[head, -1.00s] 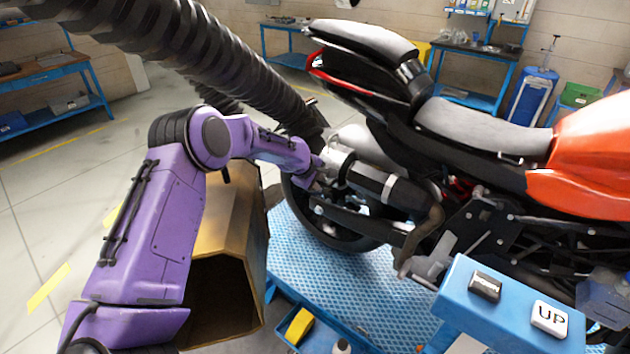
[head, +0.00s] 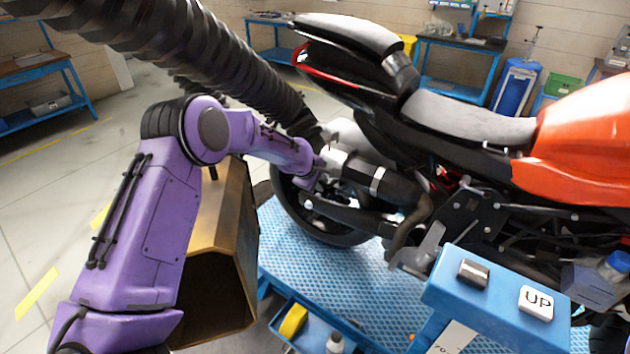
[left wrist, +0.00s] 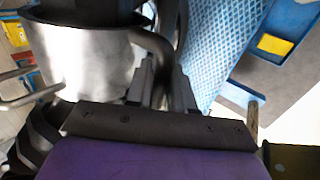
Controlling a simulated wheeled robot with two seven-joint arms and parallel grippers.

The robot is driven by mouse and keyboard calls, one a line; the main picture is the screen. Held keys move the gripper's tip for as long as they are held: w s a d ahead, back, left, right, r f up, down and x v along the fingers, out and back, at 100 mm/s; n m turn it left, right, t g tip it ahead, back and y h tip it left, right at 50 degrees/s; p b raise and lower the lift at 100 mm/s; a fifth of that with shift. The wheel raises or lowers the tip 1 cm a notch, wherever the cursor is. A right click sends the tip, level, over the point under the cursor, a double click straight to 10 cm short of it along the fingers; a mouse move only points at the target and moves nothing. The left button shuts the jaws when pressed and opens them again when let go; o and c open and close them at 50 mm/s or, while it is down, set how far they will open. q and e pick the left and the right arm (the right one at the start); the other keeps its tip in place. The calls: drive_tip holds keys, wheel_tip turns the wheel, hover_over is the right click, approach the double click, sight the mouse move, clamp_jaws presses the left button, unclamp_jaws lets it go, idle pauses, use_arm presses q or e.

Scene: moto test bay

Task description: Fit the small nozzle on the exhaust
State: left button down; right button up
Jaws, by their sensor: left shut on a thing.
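My left gripper (head: 318,172) is at the rear of the motorcycle, by the end of the exhaust (head: 398,190), a dark silencer with a silver band. A silver nozzle (head: 337,158) shows between gripper and silencer, at the end of the thick black hose. In the left wrist view the nozzle (left wrist: 88,62) is a wide metal cylinder with a curved side handle. The fingers (left wrist: 168,88) are shut at this handle. A dark round part stands at the nozzle's mouth; I cannot tell how far the exhaust is inside. My right gripper is out of view.
The ribbed black hose (head: 215,60) hangs from the upper left. The motorcycle stands on a blue lift (head: 330,262). A brown hollow box (head: 225,225) stands beside my arm. A blue control box with an UP button (head: 536,302) is at front right.

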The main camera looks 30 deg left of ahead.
sight(328, 186)
use_arm(q)
drive_tip(key=shift+d, duration=0.65)
drive_tip(key=shift+s+d+f+b, duration=0.15)
drive_tip(key=shift+d+b, duration=0.25)
drive_tip(key=shift+d, duration=0.7)
drive_tip(key=shift+d+f, duration=0.35)
drive_tip(key=shift+s+d+f, duration=0.1)
drive_tip(key=shift+f, duration=0.1)
drive_tip(key=c, duration=0.9)
unclamp_jaws()
drive_tip(key=shift+r, duration=0.1)
